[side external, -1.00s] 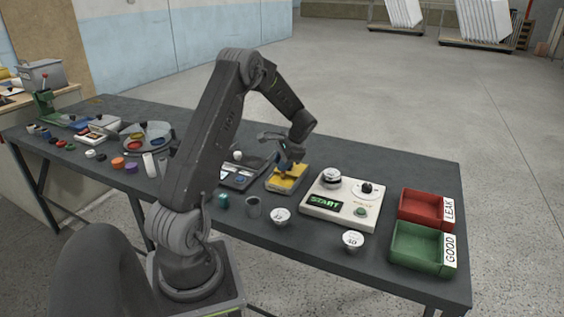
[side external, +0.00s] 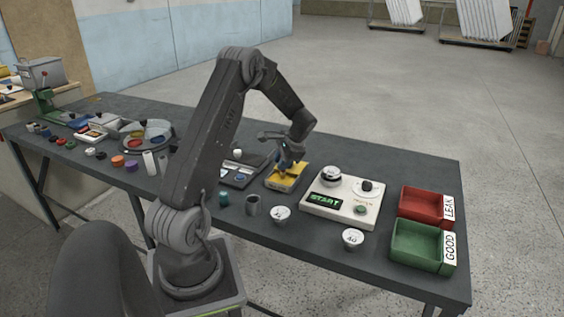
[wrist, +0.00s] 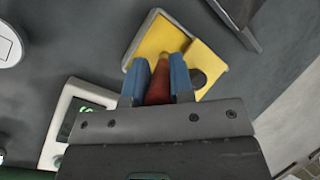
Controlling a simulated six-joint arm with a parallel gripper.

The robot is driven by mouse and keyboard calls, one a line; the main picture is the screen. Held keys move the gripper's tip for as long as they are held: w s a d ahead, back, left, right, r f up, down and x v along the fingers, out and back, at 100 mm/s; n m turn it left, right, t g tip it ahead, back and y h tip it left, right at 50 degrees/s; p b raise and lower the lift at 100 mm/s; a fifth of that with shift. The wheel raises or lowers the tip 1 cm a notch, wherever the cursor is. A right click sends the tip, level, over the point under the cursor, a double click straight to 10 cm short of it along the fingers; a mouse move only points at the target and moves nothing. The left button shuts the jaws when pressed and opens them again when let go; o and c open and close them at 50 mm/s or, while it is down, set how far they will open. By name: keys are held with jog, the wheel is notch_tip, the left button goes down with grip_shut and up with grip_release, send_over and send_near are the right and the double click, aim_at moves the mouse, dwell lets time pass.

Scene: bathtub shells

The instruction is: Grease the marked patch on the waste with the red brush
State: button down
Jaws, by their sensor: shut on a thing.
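My gripper (wrist: 158,82), with two blue fingers, is shut on the red brush (wrist: 158,86). The brush lies between the fingers and points over the yellow block (wrist: 207,57), where a dark round knob shows beside the right finger. The brush's tip is partly hidden, and I cannot tell whether it touches. In the side external view my gripper (side external: 288,164) is down over the yellow block (side external: 284,184); the brush is hard to make out there. I cannot tell which piece is the waste, and no marked patch is clear to see.
A white tester (side external: 320,211) with a START display stands right of the yellow block. White cups (side external: 281,214) (side external: 353,238) marked with numbers stand in front. A red bin (side external: 425,204) and green bin (side external: 420,241) are at the right. A dark tray (side external: 240,180) stands left of the block.

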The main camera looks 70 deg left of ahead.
jog(key=shift+r, duration=3.45)
jog(key=w+d+f, duration=0.1)
jog(key=w+d, duration=0.2)
jog(key=d, duration=0.8)
jog(key=w+d+f+m, duration=0.1)
jog(key=w+d, duration=0.2)
jog(key=d, duration=0.9)
jog(key=w+d+f, duration=0.1)
jog(key=w+d, duration=0.3)
jog(key=d, duration=0.7)
jog(key=shift+d+f, duration=0.3)
jog(key=shift+d, duration=0.1)
jog(key=shift+w+r, duration=0.1)
